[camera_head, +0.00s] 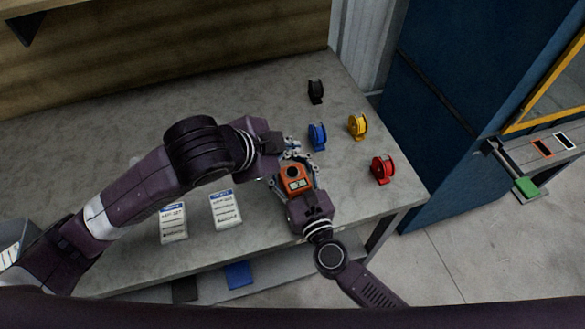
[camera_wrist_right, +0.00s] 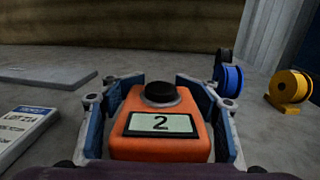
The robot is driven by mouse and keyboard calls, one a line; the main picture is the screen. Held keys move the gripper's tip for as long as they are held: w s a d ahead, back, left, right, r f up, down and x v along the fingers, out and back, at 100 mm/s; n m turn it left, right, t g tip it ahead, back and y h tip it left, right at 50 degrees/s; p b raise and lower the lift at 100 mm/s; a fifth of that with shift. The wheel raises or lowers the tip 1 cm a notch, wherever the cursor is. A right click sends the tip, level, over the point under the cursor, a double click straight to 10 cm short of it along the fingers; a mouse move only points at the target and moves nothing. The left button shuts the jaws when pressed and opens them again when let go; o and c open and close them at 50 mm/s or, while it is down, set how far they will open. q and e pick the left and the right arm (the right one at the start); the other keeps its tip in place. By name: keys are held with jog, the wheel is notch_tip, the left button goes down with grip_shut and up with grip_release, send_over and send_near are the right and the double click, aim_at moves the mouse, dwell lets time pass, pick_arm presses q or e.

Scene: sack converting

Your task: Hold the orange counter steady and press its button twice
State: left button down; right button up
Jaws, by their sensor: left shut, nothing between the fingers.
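The orange counter (camera_head: 296,174) is on the grey table near its front edge. In the right wrist view the counter (camera_wrist_right: 161,146) stands upright with its black button (camera_wrist_right: 160,93) on top and its display (camera_wrist_right: 160,124) reading 2. My left gripper (camera_head: 292,152) is shut and empty, just behind the counter in the head view. It does not show in the right wrist view, where the button is uncovered.
Blue (camera_head: 317,136), yellow (camera_head: 357,126), red (camera_head: 382,168) and black (camera_head: 316,91) spools stand to the right and behind. Two printed cards (camera_head: 226,209) (camera_head: 173,222) lie to the left. A blue cabinet (camera_head: 440,110) stands right of the table.

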jog(key=shift+o, duration=1.3)
jog(key=v, duration=1.2)
jog(key=shift+f, duration=0.1)
